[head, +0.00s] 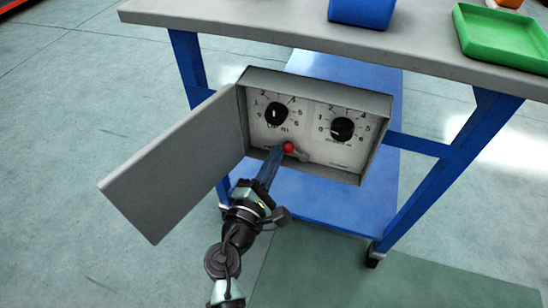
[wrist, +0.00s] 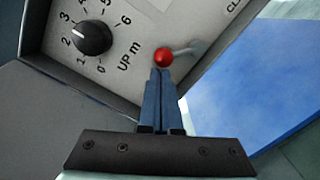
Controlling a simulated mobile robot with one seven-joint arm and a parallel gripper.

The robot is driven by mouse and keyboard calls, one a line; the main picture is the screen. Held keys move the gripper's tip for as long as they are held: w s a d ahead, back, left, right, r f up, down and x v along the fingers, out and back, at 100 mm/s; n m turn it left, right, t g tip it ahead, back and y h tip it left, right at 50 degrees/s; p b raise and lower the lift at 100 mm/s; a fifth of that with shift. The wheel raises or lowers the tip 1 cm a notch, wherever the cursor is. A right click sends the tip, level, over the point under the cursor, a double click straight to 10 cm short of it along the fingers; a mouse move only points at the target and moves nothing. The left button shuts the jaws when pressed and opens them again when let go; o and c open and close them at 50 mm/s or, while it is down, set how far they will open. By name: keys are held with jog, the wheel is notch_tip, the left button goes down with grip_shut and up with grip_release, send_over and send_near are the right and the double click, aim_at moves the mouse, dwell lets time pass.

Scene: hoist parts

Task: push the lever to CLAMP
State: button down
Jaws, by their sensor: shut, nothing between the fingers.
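The lever has a red ball knob (head: 288,147) at the end of a short grey arm, low on the panel of an open control box (head: 375,152). In the wrist view the red knob (wrist: 163,57) has its grey arm reaching to the right from it. My gripper (head: 276,152) is shut and empty, its blue fingers pointing at the panel. In the wrist view the fingertips (wrist: 160,72) are right below the knob; I cannot tell whether they touch it. A partly cut-off label beginning "CL" (wrist: 234,6) shows at the upper right.
Two black dials, left (head: 276,113) and right (head: 342,129), sit above the lever. The box door (head: 170,170) hangs open to the left. The box is at the front of a blue-legged table (head: 250,28) carrying a blue bin (head: 362,12) and green tray (head: 505,38).

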jog(key=shift+r, duration=0.1)
jog(key=m, duration=0.1)
jog(key=r+m, duration=0.1)
jog(key=d+m, duration=0.1)
jog(key=m, duration=0.1)
jog(key=shift+s+r+b, duration=0.2)
jog(key=shift+r+b, duration=0.1)
jog(key=shift+b, duration=0.05)
jog(key=m, duration=0.2)
jog(key=d+r+m, duration=0.1)
jog(key=d+m+b, duration=0.1)
jog(key=m, duration=0.1)
jog(key=shift+s+d+r+m, duration=0.15)
jog(key=shift+s+r+m, duration=0.1)
jog(key=shift+s+m, duration=0.1)
jog(key=m, duration=0.1)
jog(key=d+m+b, duration=0.1)
jog(key=m, duration=0.1)
jog(key=d+m, duration=0.1)
jog(key=shift+s+r+y, duration=0.15)
jog(key=shift+s+y, duration=0.15)
jog(key=shift+s, duration=0.05)
jog(key=shift+s+d+f+m+g+b, duration=0.15)
jog(key=shift+d+m+b, duration=0.35)
jog(key=shift+m, duration=0.65)
jog(key=shift+s+d+f+m+g+b, duration=0.15)
jog(key=shift+d+m+b, duration=0.3)
jog(key=shift+m, duration=0.65)
jog(key=shift+d+r, duration=0.1)
